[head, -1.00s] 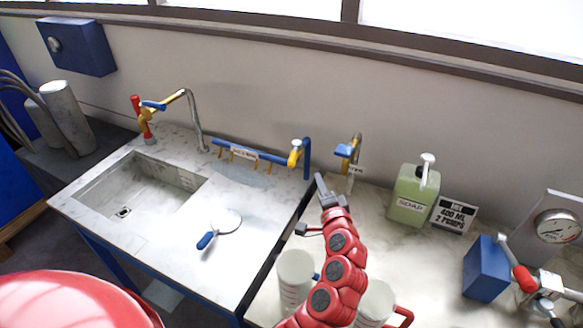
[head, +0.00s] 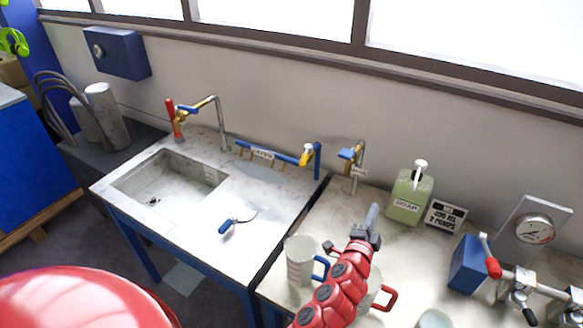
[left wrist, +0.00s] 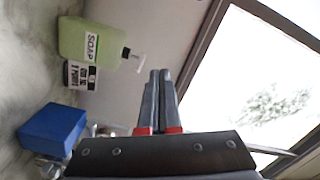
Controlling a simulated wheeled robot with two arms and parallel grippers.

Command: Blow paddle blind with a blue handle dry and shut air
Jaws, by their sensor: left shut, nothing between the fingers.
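The paddle blind (head: 243,214) with a blue handle (head: 226,227) lies flat on the pale worktop right of the sink, its pale round plate toward the back. A blue pipe bar with a yellow valve (head: 306,158) runs along the wall behind it; its label is too small to read. A second outlet with a blue handle and yellow body (head: 348,155) stands right of the bar. Which one carries air I cannot tell. My left gripper (head: 373,214) is shut and empty above the right-hand bench, apart from the paddle. Its closed fingers show in the left wrist view (left wrist: 158,90). My right gripper is not in view.
A sink (head: 165,184) with a tall tap is at left. White jugs with a blue handle (head: 300,262) and a red handle (head: 388,297) stand near my arm. A green soap bottle (head: 408,196), sign (head: 445,214), blue box (head: 468,264) and gauge (head: 533,229) are at right.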

